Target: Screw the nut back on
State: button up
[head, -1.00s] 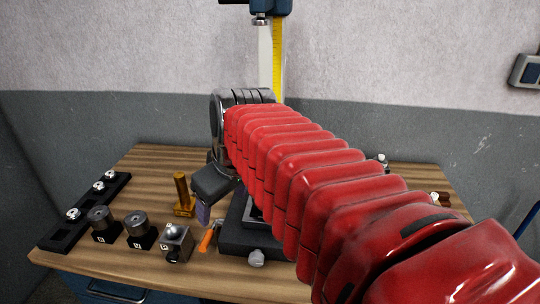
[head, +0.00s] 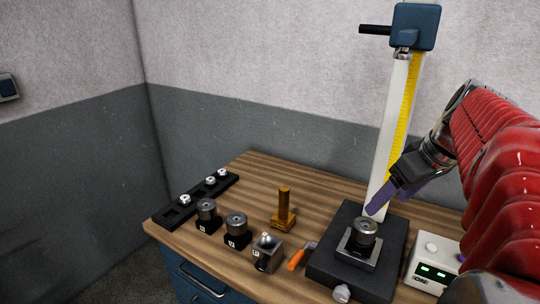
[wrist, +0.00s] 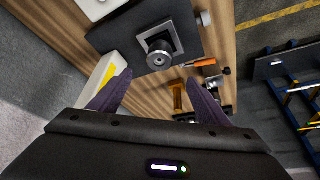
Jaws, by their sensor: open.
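I cannot pick out a nut for certain. A brass-coloured post (head: 285,195) stands upright on its square foot on the bench, and also shows in the wrist view (wrist: 177,95). A round grey metal piece with a hole in its top (head: 364,231) sits in a square holder on the black plate; it also shows in the wrist view (wrist: 159,57). My gripper (head: 385,204) is above and beyond this piece in the head view. Its purple fingers are apart and empty in the wrist view (wrist: 158,92).
A tall column (head: 393,140) with a yellow scale rises behind the black plate (head: 322,262). Two round pieces on black blocks, a metal cube (head: 267,256) and an orange-handled tool (head: 298,258) stand left of it. A black rail (head: 199,199) lies at the left edge. A white box (head: 430,262) is at right.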

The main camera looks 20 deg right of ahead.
aim_at(365, 226)
jog(key=shift+f, duration=0.1)
jog(key=x, duration=1.3)
jog(key=shift+w+f, duration=0.1)
jog(key=shift+f, duration=0.15)
jog(key=shift+c, duration=0.2)
jog(key=c, duration=1.2)
jog(key=shift+m+g+h, duration=0.15)
jog(key=shift+m+h, duration=0.55)
jog(key=shift+m, duration=1.05)
jog(key=shift+m+g+h, duration=0.15)
jog(key=shift+m+h, duration=0.55)
jog(key=shift+m, duration=1.05)
jog(key=shift+m+g+h, duration=0.3)
jog(key=shift+m+h, duration=0.1)
jog(key=shift+m, duration=0.7)
